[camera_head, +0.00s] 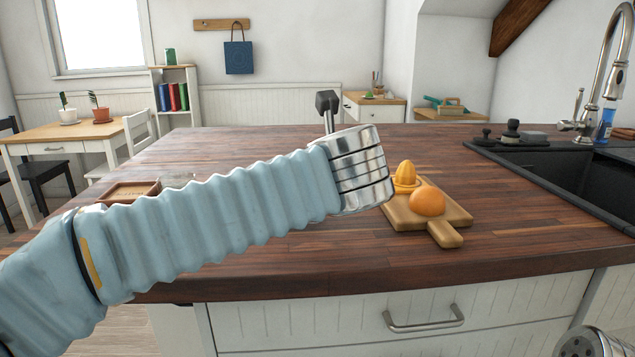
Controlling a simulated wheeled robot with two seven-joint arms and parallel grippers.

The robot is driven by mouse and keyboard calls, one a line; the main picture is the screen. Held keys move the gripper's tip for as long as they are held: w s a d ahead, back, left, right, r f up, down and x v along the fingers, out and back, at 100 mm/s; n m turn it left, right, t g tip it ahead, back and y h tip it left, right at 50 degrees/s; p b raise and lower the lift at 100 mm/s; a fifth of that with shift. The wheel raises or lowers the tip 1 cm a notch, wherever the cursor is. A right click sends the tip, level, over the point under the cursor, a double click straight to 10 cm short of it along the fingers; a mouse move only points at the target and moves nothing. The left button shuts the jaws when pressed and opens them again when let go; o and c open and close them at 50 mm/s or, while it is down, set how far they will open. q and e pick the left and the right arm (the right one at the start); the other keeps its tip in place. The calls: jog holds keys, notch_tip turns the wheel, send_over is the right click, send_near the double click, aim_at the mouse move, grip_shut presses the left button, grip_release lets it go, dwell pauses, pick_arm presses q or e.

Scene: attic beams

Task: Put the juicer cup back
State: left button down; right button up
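My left arm reaches in from the left, and its metal wrist (362,168) is over the counter. The fingers of my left gripper are hidden behind the wrist, so I cannot see what they hold. A dark knob on a metal shaft (327,104) sticks up behind the wrist; it may be a juicer lever, with its lower part hidden. I cannot make out a juicer cup. A yellow-orange reamer-like piece (405,174) sits on a wooden board, right of the wrist.
The dark wood counter (240,148) is clear at the back. The board (445,235) also holds an orange (427,201). A shallow wooden tray (130,190) is at the left. A black sink (585,175) with a tall tap (612,75) is at the right.

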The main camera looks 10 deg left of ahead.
pick_arm(q)
jog(key=shift+f, duration=0.2)
jog(key=shift+f, duration=0.2)
jog(key=c, duration=1.2)
grip_release()
jog(key=shift+r, duration=0.2)
jog(key=v, duration=1.2)
jog(key=shift+p, duration=0.35)
